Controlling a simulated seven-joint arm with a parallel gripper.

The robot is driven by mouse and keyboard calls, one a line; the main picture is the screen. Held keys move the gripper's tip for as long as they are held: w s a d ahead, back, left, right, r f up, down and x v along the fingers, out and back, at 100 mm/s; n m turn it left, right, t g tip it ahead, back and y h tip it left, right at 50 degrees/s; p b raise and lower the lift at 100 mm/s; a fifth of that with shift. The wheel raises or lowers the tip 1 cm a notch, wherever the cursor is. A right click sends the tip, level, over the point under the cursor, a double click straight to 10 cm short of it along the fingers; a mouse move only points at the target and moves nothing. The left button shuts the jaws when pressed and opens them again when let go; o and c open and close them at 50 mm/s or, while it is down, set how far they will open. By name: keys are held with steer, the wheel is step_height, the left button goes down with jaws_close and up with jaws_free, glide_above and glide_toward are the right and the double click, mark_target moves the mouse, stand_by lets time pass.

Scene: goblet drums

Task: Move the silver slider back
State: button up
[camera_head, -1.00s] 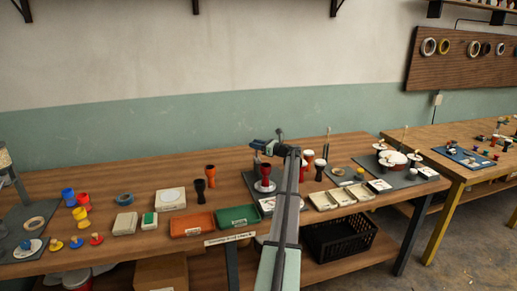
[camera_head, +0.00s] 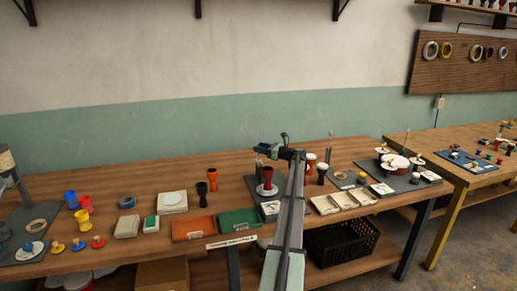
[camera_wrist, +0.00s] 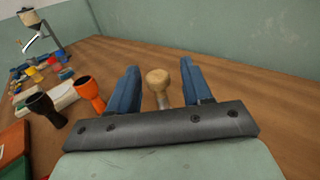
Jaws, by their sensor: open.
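In the wrist view, a round pale wooden knob (camera_wrist: 158,77) on a short silver-grey stem stands between the two blue fingers of my gripper (camera_wrist: 161,82). The fingers are open, with a visible gap on each side of the knob. I cannot tell whether this knob belongs to the silver slider; no slider is clearly identifiable. In the head view, my gripper (camera_head: 263,149) is over the back middle of the bench, above a dark red goblet drum (camera_head: 267,174) on a grey board. My arm hides part of that board.
Orange (camera_wrist: 91,93) and black (camera_wrist: 46,110) goblet drums stand left of my gripper. An orange-red tray (camera_head: 193,228) and a green tray (camera_head: 239,221) lie at the bench front. Cream trays (camera_head: 325,205) and a drum station (camera_head: 394,164) are to the right. Bare wood lies behind.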

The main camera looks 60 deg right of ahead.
steer(key=s, duration=1.2)
